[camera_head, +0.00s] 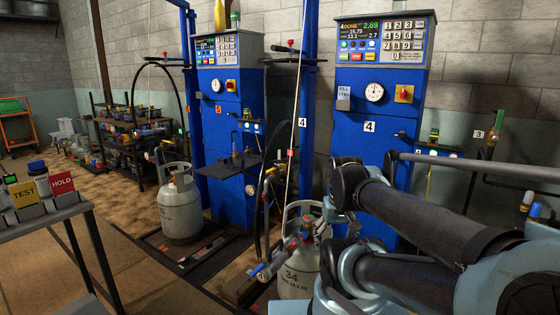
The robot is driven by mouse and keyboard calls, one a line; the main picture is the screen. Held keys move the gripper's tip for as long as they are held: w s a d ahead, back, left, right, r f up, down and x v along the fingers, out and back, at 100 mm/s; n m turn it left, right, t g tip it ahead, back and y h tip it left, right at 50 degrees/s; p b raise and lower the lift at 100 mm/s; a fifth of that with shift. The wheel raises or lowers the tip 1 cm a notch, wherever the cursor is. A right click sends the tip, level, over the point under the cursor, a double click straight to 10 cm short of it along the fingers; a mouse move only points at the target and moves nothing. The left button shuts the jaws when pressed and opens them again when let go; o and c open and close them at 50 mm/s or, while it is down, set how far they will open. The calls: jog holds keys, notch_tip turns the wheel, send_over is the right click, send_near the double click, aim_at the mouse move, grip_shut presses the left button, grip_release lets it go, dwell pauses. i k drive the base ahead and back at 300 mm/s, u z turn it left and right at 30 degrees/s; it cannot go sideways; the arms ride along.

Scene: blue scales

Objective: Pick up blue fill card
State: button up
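No card that I can clearly tell is the blue fill card shows in the head view. A small pale card (343,98) with dark lettering, too small to read surely, is on the left front of the blue scale cabinet numbered 4 (369,160). In a rack at the left edge stand a yellow TEST card (23,193) and a red HOLD card (62,184). A dark blue top shows behind them. My arm reaches in from the right and folds in front of cabinet 4. I cannot make out my gripper's fingers.
A grey gas cylinder (296,279) marked 34 stands low in front of cabinet 4, with a hose fitting (290,246) beside its top. Another cylinder (181,208) stands by cabinet 5 (222,125). The card rack's table (45,212) is at left. Open floor lies between.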

aim_at(344, 93)
jog(key=z, duration=0.25)
jog(key=k, duration=0.55)
jog(key=z, duration=0.55)
jog(key=k, duration=0.75)
jog(key=u, duration=0.15)
jog(key=i, duration=0.6)
jog(key=u, duration=0.6)
jog(key=i, duration=1.25)
jog(key=z, duration=0.4)
